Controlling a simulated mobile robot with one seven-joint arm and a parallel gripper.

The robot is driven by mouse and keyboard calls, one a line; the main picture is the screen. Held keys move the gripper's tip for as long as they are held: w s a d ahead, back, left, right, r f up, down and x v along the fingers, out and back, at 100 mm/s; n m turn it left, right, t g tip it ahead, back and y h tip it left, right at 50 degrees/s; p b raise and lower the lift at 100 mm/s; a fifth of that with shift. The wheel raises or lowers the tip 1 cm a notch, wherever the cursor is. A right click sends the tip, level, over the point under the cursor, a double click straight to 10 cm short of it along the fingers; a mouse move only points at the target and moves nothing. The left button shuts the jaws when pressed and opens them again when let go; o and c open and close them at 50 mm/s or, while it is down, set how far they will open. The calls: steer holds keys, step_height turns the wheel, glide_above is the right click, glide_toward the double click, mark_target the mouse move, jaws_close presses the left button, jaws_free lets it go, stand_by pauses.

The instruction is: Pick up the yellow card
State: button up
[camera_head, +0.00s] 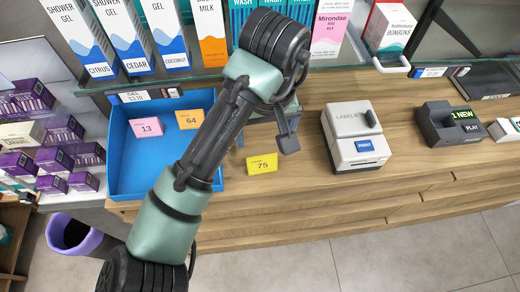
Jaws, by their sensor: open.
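The yellow card (262,163), marked 75, lies on the wooden counter (310,182) near its front edge, just right of my forearm. My gripper (268,141) is above and behind the card in the picture, pointing down, and is open. One dark finger shows clearly; the other is mostly hidden by my arm. Nothing shows between the fingers. The gripper appears apart from the card, though its height above the counter is hard to tell.
A blue tray (122,163) at left holds a pink card (146,127) marked 13 and an orange card (190,119) marked 64. A label printer (355,135) and a grey device (449,124) stand at right. Boxes line the shelf behind. Counter right of the yellow card is clear.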

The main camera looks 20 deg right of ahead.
mark_target(262, 157)
steer(key=f, duration=0.4)
steer(key=w+f, duration=0.1)
steer(key=f, duration=0.6)
steer(key=shift+w+d+f, duration=0.1)
steer(key=shift+w+f, duration=0.3)
steer(key=c, duration=1)
